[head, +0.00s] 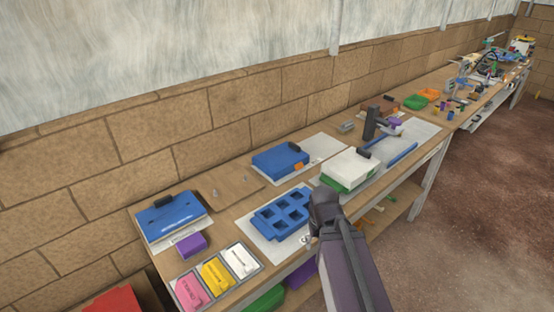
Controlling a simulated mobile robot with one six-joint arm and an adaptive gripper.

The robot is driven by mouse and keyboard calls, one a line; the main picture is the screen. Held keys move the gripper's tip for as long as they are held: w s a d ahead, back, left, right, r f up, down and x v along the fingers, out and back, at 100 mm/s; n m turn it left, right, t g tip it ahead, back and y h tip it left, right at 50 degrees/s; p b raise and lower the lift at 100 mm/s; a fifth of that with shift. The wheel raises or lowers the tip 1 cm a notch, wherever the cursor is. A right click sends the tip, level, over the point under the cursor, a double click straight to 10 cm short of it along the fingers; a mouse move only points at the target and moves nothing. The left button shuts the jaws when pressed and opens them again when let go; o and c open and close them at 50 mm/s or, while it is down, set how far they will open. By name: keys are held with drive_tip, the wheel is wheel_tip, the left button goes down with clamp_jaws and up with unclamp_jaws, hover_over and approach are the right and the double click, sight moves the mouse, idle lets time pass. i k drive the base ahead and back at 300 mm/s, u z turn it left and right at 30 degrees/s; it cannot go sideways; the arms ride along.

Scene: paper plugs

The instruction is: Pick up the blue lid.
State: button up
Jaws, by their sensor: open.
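Two blue pieces with black handles could be the blue lid, and I cannot tell which is. One blue piece (172,217) lies at the left end of the bench, on a white sheet. The other blue piece (277,161) is box-shaped, has an orange tag and sits farther back by the wall. My dark arm rises from the lower right over the bench's front edge, right of the blue compartment tray (262,223) and apart from both blue pieces. The jaws of my gripper cannot be made out.
A white-topped green box (348,165) stands right of the box-shaped blue piece. A purple block (191,244) and a tray with pink, yellow and white (240,259) pieces lie at the front left. A dark tool (372,122) stands farther along.

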sight(279, 161)
drive_tip(key=z, duration=0.1)
drive_tip(key=i, duration=0.95)
drive_tip(key=u, duration=0.05)
